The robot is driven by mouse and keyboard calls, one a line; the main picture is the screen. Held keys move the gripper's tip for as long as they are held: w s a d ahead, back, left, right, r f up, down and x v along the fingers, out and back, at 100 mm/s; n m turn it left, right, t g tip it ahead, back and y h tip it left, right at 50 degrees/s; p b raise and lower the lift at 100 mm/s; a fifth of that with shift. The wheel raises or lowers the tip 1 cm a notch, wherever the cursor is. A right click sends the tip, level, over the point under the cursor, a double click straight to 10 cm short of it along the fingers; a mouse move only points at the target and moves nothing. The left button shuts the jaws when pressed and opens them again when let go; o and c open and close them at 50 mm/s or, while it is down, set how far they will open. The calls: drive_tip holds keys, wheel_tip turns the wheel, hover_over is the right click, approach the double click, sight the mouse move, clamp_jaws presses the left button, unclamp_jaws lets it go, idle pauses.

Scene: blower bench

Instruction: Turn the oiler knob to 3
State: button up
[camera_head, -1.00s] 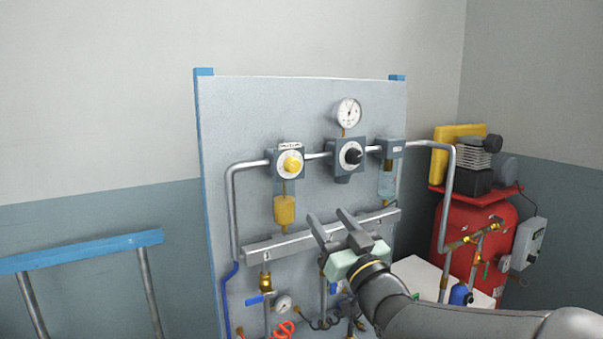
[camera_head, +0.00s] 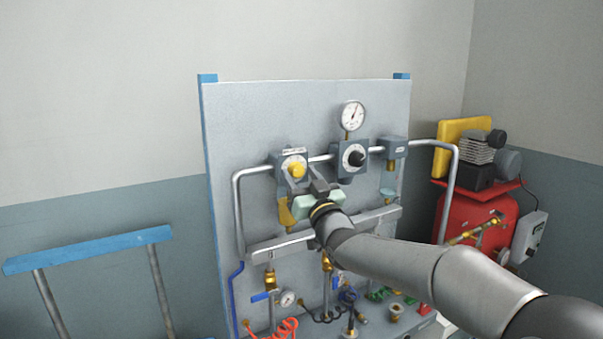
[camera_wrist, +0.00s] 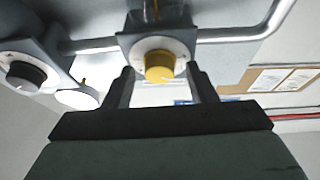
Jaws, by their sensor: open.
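The oiler knob (camera_head: 297,170) is yellow and sits on a white dial on a grey block, above a yellow bowl (camera_head: 286,213) on the panel. In the wrist view the yellow knob (camera_wrist: 159,66) lies between and beyond the two fingertips. My gripper (camera_head: 302,183) is open, just below and in front of the knob in the head view. It also shows in the wrist view (camera_wrist: 162,76), with one finger on each side of the knob and no clear contact. The dial numbers are too small to read.
A black knob (camera_head: 356,158) on its own dial is to the right, under a round gauge (camera_head: 352,115). Grey pipes (camera_head: 238,210) run along the panel (camera_head: 240,120). A manifold bar (camera_head: 270,247) crosses below. A red compressor (camera_head: 470,210) stands at the right.

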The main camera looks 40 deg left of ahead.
drive_tip(key=c, duration=1)
drive_tip(key=shift+o, duration=0.2)
drive_tip(key=shift+f+m+b, duration=0.1)
drive_tip(key=shift+m+b, duration=0.2)
drive_tip(key=shift+b, duration=0.2)
